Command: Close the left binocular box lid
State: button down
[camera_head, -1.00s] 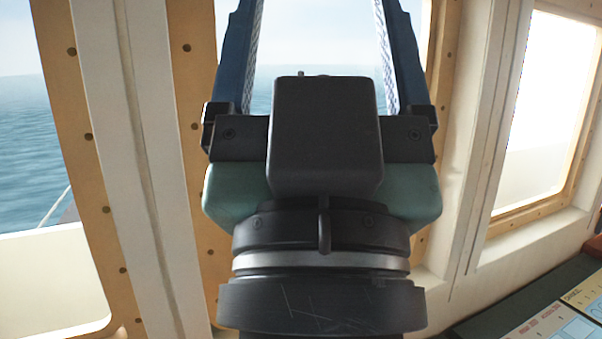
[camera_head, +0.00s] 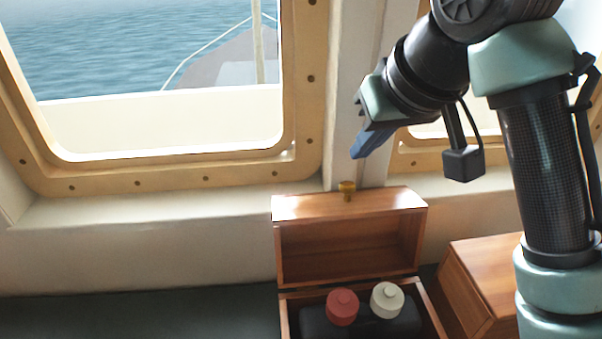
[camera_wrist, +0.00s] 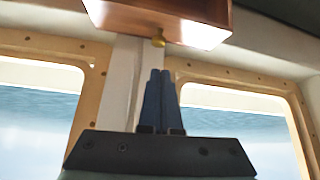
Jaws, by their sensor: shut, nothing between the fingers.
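The left binocular box (camera_head: 433,322) is wooden and stands open at the lower middle of the head view. Its lid (camera_head: 348,205) stands raised at the back, with a small brass knob (camera_head: 347,188) on its upper edge. Inside are dark binoculars (camera_head: 350,324) with one red and one white cap. My gripper (camera_head: 357,155) has blue fingers, shut and empty, just above the lid and behind the knob, apart from it. In the wrist view the shut fingers (camera_wrist: 160,73) point towards the lid (camera_wrist: 160,18) and its knob (camera_wrist: 158,40).
A second wooden box (camera_head: 478,275) stands to the right, partly hidden by my arm, its top apparently shut. Behind are window frames (camera_head: 180,180) and a pale sill (camera_head: 150,205). The dark counter (camera_head: 150,315) at the left is bare.

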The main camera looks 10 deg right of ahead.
jog(key=p+x, duration=0.1)
jog(key=x, duration=0.8)
jog(key=shift+w+f, duration=0.1)
jog(key=shift+f, duration=0.35)
